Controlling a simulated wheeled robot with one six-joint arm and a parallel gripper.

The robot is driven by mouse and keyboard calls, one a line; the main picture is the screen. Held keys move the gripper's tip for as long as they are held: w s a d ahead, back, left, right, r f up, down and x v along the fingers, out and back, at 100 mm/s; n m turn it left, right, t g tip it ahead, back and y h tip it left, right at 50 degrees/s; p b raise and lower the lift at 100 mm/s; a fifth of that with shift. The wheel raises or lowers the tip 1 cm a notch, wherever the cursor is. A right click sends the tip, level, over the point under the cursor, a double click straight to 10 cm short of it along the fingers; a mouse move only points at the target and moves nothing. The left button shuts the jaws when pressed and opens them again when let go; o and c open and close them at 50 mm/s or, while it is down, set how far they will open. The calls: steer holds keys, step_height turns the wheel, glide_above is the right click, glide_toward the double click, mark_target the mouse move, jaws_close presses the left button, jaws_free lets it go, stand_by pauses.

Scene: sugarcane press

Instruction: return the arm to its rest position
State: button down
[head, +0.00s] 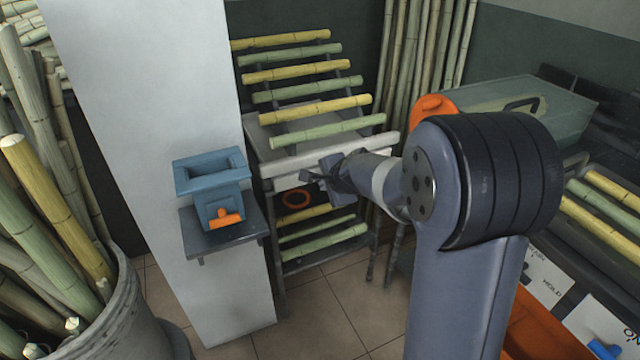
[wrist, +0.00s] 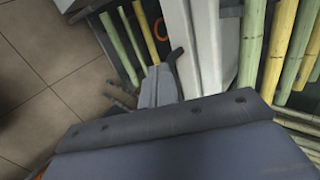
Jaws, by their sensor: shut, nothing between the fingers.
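My arm rises from the bottom right of the head view and bends away toward the cane rack. My gripper (head: 318,176) is at its far end, in front of the rack (head: 258,140), close to the rack's pale front bar. It looks small and dark there, and its fingers are shut with nothing held.
A blue hopper (head: 210,172) with an orange part stands on a wall shelf (head: 222,237) left of my gripper. A bin (head: 125,310) of canes stands at far left. A greenish lidded box (head: 530,108) is behind my arm at right. Tiled floor (head: 310,315) is open below.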

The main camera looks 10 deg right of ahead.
steer(key=shift+v, duration=1.4)
steer(key=shift+f, duration=0.1)
